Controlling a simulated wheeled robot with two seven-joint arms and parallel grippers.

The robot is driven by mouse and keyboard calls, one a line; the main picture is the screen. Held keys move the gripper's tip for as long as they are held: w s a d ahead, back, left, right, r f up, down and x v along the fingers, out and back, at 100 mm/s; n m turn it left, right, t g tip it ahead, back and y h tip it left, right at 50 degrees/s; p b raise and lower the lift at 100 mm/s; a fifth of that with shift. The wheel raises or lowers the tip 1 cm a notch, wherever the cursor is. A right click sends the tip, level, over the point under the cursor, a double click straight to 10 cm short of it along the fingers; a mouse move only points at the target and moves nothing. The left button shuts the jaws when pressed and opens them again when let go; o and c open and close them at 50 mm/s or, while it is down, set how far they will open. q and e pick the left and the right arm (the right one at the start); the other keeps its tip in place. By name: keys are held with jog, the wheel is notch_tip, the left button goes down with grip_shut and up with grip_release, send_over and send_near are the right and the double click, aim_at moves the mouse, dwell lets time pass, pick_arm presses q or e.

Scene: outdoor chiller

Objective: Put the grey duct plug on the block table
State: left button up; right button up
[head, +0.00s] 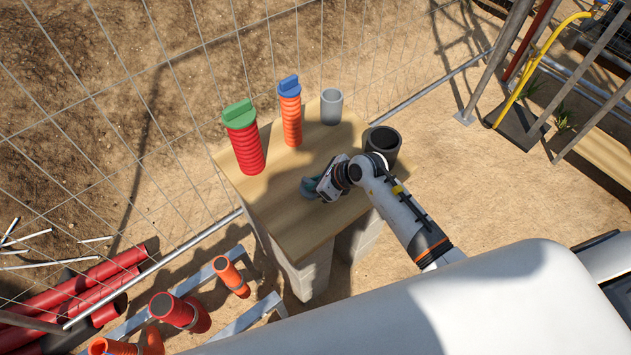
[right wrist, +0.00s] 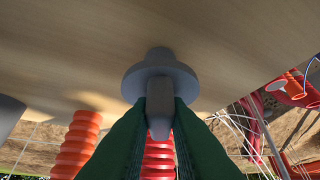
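The grey duct plug (head: 308,187) is over the front part of the block table (head: 291,228), a wooden board on grey blocks. My right gripper (head: 322,190) is at the plug. In the right wrist view, the green fingers (right wrist: 160,115) are closed on both sides of the handle of the plug (right wrist: 160,80), with its round flange beyond the fingertips, facing the wood. The plug is at or just above the board; I cannot tell whether it touches. My left gripper is out of view.
On the board stand a red duct with a green plug (head: 242,138), an orange duct with a blue plug (head: 289,112), a light grey pipe (head: 331,107) and a dark grey pipe (head: 383,146). Wire fence runs behind. Red and orange pipes (head: 180,312) lie lower left.

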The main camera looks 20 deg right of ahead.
jog(key=o, duration=0.4)
jog(key=shift+r, duration=0.1)
jog(key=v, duration=1.2)
jog(key=shift+r, duration=0.1)
